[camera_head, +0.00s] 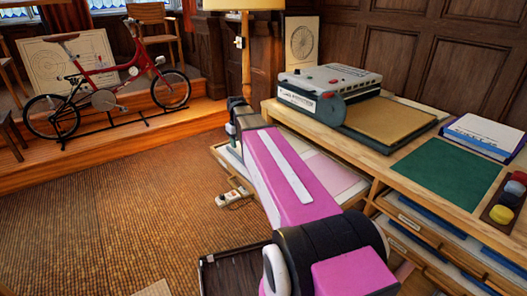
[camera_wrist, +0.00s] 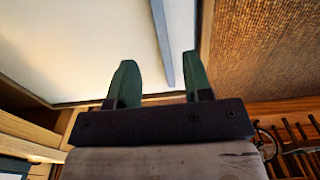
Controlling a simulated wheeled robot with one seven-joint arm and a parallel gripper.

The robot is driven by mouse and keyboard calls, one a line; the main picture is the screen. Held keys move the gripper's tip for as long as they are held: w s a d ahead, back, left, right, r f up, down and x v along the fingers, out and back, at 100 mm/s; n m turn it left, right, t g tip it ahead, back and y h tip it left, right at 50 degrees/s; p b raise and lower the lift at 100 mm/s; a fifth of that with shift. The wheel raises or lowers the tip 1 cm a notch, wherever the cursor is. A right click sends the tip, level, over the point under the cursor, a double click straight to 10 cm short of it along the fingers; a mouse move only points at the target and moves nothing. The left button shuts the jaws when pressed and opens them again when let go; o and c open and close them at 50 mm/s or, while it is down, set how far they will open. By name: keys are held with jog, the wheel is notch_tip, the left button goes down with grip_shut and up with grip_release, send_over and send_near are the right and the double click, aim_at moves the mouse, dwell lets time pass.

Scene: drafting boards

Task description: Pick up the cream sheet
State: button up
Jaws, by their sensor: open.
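A pale cream surface (camera_wrist: 75,45) fills the upper left of the wrist view, inside a dark edge; I cannot tell whether it is the cream sheet or a lining. A thin grey strip (camera_wrist: 162,40) crosses it. In the head view, a pale open tray or drawer with a pinkish sheet (camera_head: 325,170) lies low beside the desk, partly hidden by my arm. My gripper (camera_wrist: 157,62) has its two green fingers apart with nothing between them. It is over the pale surface near its edge. In the head view its fingertips cannot be made out.
The wooden desk (camera_head: 415,217) on the right bears a grey machine (camera_head: 330,80), a tan board (camera_head: 390,120), a green mat (camera_head: 447,172) and a paint tray (camera_head: 503,205). A power strip (camera_head: 234,197) lies on the carpet (camera_head: 120,220). A red bicycle (camera_head: 105,80) stands back left.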

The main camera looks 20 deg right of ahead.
aim_at(240, 157)
jog(key=shift+a+f, duration=0.1)
jog(key=shift+f, duration=3.7)
grip_shut()
